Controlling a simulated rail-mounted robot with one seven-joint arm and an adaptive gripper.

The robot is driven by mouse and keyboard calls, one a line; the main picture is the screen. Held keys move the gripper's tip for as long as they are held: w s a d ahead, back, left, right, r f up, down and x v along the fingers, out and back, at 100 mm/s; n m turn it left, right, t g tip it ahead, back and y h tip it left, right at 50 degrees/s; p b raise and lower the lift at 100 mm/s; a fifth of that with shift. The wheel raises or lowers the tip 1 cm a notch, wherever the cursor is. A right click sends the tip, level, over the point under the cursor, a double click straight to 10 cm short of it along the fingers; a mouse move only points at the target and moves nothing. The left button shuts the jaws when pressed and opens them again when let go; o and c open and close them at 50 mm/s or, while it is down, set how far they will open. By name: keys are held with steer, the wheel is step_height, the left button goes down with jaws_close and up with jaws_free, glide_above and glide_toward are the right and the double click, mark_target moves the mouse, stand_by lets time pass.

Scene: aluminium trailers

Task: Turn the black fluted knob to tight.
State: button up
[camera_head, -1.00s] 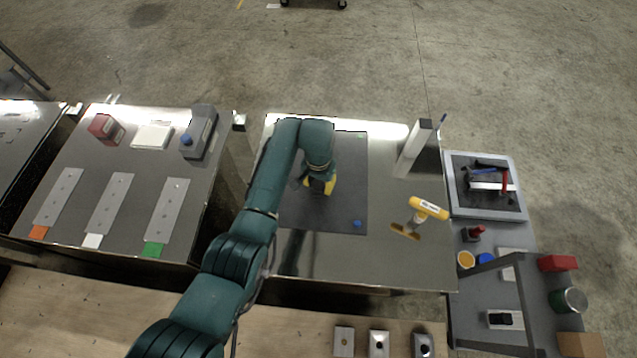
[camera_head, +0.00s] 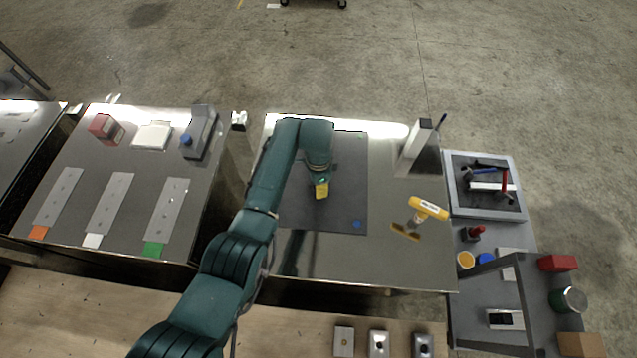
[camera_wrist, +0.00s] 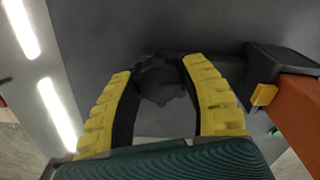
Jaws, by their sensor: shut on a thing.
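The black fluted knob (camera_wrist: 160,82) shows in the wrist view, between the two yellow fingers of my gripper (camera_wrist: 159,68). The fingers are shut on its sides. In the head view my gripper (camera_head: 321,190) points down over the dark mat (camera_head: 345,210), and the knob is hidden beneath it and the arm. In the wrist view an orange bar (camera_wrist: 295,115) with a black end block lies to the right of the fingers. I cannot tell from these frames how tight the knob is.
A yellow-handled tool (camera_head: 428,208) stands on the metal table to the right of the mat. A tall pale block (camera_head: 414,143) stands at the back right. The table's near right part is clear.

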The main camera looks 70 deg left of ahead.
steer(key=shift+m, duration=0.7)
steer(key=o, duration=1.2)
steer(key=shift+r, duration=0.1)
step_height(320, 180, up, 12)
steer(key=shift+f, duration=0.1)
